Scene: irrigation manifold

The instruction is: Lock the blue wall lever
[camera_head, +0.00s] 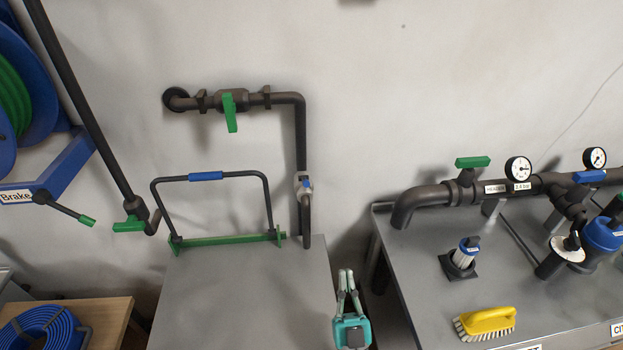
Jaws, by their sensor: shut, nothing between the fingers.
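My gripper (347,276) is at the lower middle, its teal body low and its pale fingers pointing up the picture. It is shut and empty, between the grey cabinet and the steel bench. The wall pipe (301,135) leaves the wall, runs right and bends down. A small fitting with a blue part (308,184) sits on its vertical run, above and left of my gripper and apart from it. This blue part looks like the blue wall lever, but is too small to read its position or any lock. A green lever (229,112) hangs down from the upper pipe.
A black hoop handle with a blue grip (205,176) stands on the grey cabinet (235,300), left of the fitting. At right the steel bench (420,270) carries gauged pipework, a blue lever (590,177) and a yellow brush (485,323). Bare wall surrounds the wall pipe.

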